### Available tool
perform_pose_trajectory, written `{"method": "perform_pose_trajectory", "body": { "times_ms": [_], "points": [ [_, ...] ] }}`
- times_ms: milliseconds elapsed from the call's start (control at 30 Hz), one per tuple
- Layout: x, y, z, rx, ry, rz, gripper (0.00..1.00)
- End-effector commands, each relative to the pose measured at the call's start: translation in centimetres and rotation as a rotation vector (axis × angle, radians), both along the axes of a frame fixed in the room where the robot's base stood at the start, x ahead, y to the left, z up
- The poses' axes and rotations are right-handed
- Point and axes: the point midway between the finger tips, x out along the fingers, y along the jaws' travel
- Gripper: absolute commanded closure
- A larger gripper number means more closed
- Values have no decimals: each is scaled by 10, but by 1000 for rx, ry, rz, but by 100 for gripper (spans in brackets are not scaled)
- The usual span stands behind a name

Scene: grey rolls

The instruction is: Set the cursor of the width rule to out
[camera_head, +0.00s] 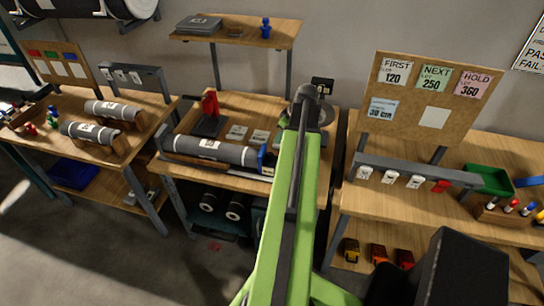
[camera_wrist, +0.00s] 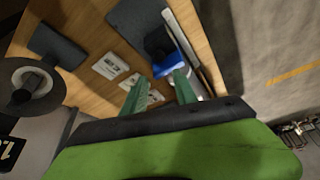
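The width rule (camera_wrist: 182,30) shows in the wrist view as a pale strip along the bench edge, beside a dark grey roll (camera_wrist: 135,20). A blue block (camera_wrist: 172,64), which looks like its cursor, sits at the roll's near end. In the head view the blue block (camera_head: 263,157) is at the right end of the grey roll (camera_head: 210,148), just left of my arm. Any marks on the rule are too small to read. My gripper (camera_wrist: 159,80) has its two green fingers apart, with the blue block beyond them. Whether they touch it is unclear. In the head view my arm hides the fingers.
On the middle bench stand a red-handled device (camera_head: 209,110) and pale cards (camera_head: 236,132). A round dark-and-grey reel (camera_wrist: 30,88) is at the left of the wrist view. The right bench has a tag rail (camera_head: 415,171) and a green tray (camera_head: 488,180). Floor shows between benches.

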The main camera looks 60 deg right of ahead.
Motion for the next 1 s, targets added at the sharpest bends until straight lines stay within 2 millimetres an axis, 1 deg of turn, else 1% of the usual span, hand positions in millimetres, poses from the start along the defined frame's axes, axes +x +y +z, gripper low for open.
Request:
{"method": "perform_pose_trajectory", "body": {
  "times_ms": [33,500,600,667,933,967,1000],
  "points": [
    [4,-1,-21,0,0,1,65],
    [44,-5,-116,-1,0,0,65],
    [49,-5,-127,-1,0,-1,65],
    [51,-5,-130,-1,0,-1,65],
    [52,-5,-128,-1,0,-1,65],
    [52,-5,-128,0,0,-2,68],
    [52,-5,-128,0,0,-2,73]
  ]
}}
